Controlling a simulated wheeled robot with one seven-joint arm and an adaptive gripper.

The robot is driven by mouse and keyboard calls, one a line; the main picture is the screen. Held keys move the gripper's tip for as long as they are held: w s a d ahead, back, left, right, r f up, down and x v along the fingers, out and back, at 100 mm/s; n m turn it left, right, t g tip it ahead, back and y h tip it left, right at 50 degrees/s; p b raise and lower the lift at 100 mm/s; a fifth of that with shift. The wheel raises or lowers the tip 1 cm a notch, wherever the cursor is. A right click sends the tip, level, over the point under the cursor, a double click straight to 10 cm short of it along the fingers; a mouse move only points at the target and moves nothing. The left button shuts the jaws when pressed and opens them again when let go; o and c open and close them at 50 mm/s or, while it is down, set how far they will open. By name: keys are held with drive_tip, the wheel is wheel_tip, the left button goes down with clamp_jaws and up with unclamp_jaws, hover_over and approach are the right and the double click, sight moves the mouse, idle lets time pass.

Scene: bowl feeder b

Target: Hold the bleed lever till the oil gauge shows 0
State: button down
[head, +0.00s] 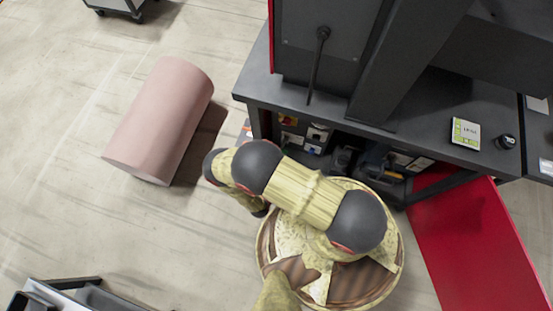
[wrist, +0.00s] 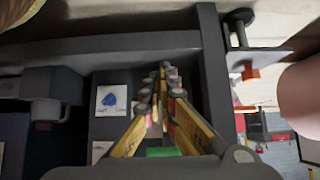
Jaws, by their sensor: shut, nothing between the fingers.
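My gripper (wrist: 165,75) shows in the wrist view. Its two yellow and dark fingers come together, shut and empty, in front of a dark recessed panel. A white label with a blue drop (wrist: 111,101) is on that panel, left of the fingers. In the head view my arm hides the gripper. A long dark rod with a round knob (head: 317,62) is on the machine's front panel; I cannot tell whether it is the bleed lever. I cannot make out the oil gauge or its reading in either view.
A dark bench (head: 420,137) carries the machine, with small labelled devices (head: 318,133) beneath it. A pink cylinder (head: 160,120) lies on the floor at left, with open floor around it. A red panel (head: 480,245) is at right. An orange part (wrist: 250,73) shows right of my fingers.

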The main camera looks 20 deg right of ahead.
drive_tip(key=shift+s+a+f, duration=0.4)
drive_tip(key=shift+s+a, duration=0.25)
drive_tip(key=shift+s, duration=0.2)
drive_tip(key=shift+s+a+f, duration=0.4)
drive_tip(key=shift+s+a, duration=0.2)
drive_tip(key=shift+s, duration=0.2)
